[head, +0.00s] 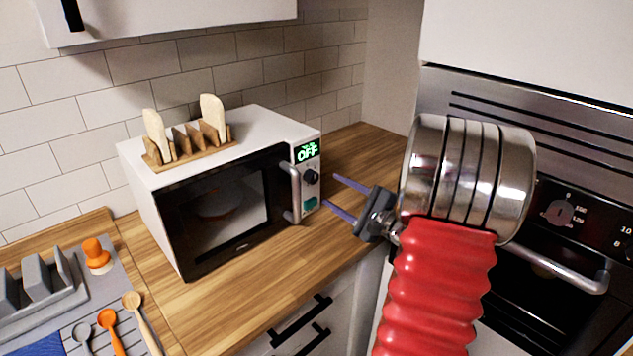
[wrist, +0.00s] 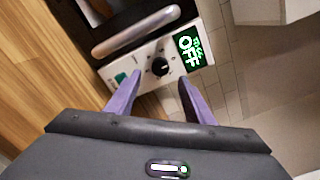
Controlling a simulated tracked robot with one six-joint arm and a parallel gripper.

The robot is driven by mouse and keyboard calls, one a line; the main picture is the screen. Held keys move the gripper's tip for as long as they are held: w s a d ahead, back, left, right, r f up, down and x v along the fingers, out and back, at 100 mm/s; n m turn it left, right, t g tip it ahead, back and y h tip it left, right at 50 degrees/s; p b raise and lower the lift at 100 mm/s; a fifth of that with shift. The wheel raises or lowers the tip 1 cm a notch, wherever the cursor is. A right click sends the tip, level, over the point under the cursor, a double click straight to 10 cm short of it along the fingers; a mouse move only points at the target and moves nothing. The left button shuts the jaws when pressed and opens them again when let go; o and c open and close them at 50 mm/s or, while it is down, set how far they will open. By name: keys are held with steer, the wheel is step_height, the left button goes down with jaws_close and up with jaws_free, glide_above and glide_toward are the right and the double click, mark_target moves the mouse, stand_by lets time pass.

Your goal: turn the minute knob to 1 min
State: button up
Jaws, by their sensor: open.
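The minute knob (wrist: 160,66) is a small round black knob with a light mark, on the white control panel of the microwave (head: 220,185). It also shows in the head view (head: 311,177), below a green display (head: 307,151) that reads OFF. My gripper (head: 334,191) is open, with its purple fingers pointing at the panel, to the right of the knob in the head view. In the wrist view my gripper (wrist: 155,90) has its fingertips on either side of the knob's line, apart from it. Nothing is between the fingers. The knob is not hidden.
A silver door handle (head: 292,192) stands out beside the panel, close to the knob. A wooden rack (head: 190,143) with toast sits on top of the microwave. The wooden counter (head: 340,240) is bare in front. An oven (head: 560,230) stands at the right.

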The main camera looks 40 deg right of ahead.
mark_target(314, 180)
steer(key=w, duration=0.8)
steer(key=shift+w+a, duration=0.1)
steer(key=shift+w, duration=0.05)
steer(key=shift+c, duration=0.6)
steer(key=shift+f, duration=0.1)
steer(key=c, duration=0.9)
